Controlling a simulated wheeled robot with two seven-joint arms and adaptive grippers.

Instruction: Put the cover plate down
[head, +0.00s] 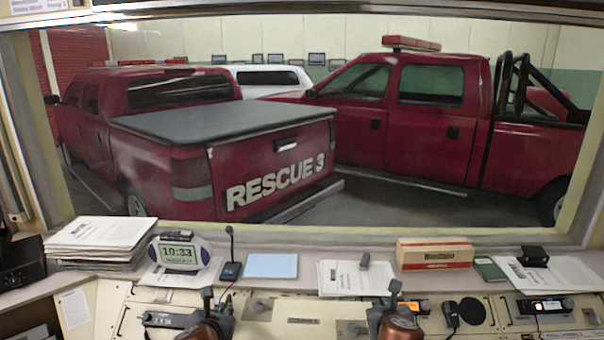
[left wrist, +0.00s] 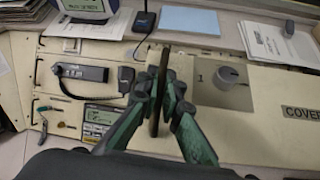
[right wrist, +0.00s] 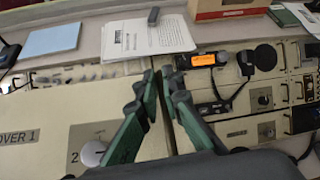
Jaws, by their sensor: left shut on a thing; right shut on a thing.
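The cover plate (head: 303,307) is a cream panel marked COVER 1, with a round knob near each end. It lies across the middle of the console front. My left gripper (head: 207,293) is shut at its left edge; the left wrist view shows a thin dark strip between the fingers (left wrist: 162,85). My right gripper (head: 395,288) is shut at its right edge, and its fingers (right wrist: 168,80) hide what they grip. I cannot tell how high the plate is above the console.
On the shelf behind are a clock (head: 180,252), a desk microphone (head: 230,265), a blue sheet (head: 271,265), papers (head: 340,278) and a box (head: 434,254).

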